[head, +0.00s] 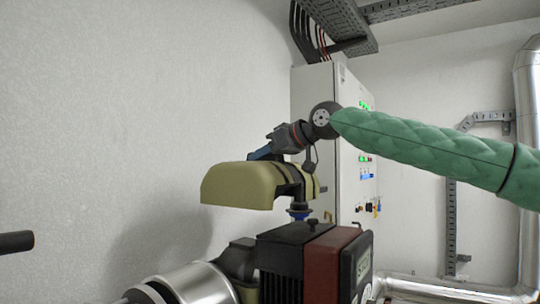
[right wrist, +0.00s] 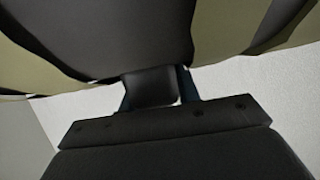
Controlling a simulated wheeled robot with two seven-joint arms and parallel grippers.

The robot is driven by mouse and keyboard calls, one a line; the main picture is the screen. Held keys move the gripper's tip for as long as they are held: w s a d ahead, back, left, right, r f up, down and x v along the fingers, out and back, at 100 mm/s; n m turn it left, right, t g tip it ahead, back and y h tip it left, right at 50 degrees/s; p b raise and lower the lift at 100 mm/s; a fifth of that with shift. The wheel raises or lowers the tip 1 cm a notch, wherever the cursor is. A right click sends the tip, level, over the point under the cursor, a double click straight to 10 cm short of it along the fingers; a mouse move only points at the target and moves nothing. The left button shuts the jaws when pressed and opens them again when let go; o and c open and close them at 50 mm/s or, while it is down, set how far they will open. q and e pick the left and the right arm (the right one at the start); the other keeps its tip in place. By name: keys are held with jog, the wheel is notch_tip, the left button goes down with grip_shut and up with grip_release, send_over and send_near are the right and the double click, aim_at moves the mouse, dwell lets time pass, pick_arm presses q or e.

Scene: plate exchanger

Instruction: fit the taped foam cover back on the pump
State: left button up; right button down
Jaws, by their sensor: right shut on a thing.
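The foam cover (head: 238,186) is an olive, rounded shell with black tape bands. My right gripper (head: 259,154) is shut on it from above. In the right wrist view, the cover (right wrist: 255,20) fills the top, and a dark block sits between the fingers of my right gripper (right wrist: 155,86). The pump (head: 335,262), with a black finned body and a dark red section, stands below. The cover hangs above the pump with a visible gap, its left part out past the pump's body. The cover's underside is hidden. My left gripper is not in view.
A blue-collared fitting (head: 298,214) stands between the pump top and the cover. A silver pipe (head: 195,284) runs at the front left. A pale control cabinet (head: 315,90) stands behind my right gripper. A dark bar end (head: 16,242) shows at the left edge.

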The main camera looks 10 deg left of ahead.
jog(key=shift+w+a+r+p, duration=0.1)
jog(key=shift+w+a+p, duration=0.2)
jog(key=shift+a, duration=0.6)
jog(key=shift+w+a+p, duration=0.1)
jog(key=shift+w+a, duration=0.25)
jog(key=shift+a, duration=0.55)
jog(key=shift+f, duration=2.2)
jog(key=shift+f, duration=0.3)
jog(key=shift+f+b, duration=0.65)
jog(key=shift+f, duration=0.15)
jog(key=shift+f, duration=0.3)
jog(key=shift+f+b, duration=0.45)
jog(key=shift+f, duration=0.25)
jog(key=shift+r, duration=0.15)
